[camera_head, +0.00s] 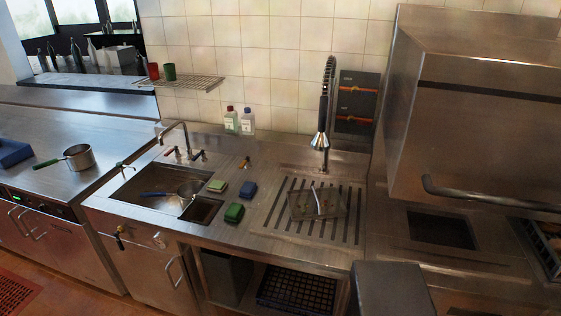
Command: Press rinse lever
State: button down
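A rinse sprayer (321,138) hangs upright on a coiled spring hose (330,75) in front of the tiled wall, above the right side of the sink counter. Its head is metallic with a dark grip above. I cannot make out a separate lever on it at this size. Below it, a slotted drain area (285,213) holds a shallow grey tray (303,208) with a thin pale curved piece on it. My gripper is not in view.
A sink (130,190) with a pan stands left, beside several sponges (234,212). Two bottles (231,120) stand at the wall. A large steel hood machine (470,130) with a bar handle (480,190) bounds the right. Air before the sprayer looks clear.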

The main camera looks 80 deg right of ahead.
aim_at(244, 162)
jog(key=z, duration=1.15)
jog(key=k, duration=0.85)
jog(key=z, duration=1.1)
jog(key=i, duration=1)
jog(key=z, duration=0.15)
jog(key=k, duration=0.55)
jog(key=u, duration=0.5)
jog(key=i, duration=1.15)
jog(key=u, duration=0.65)
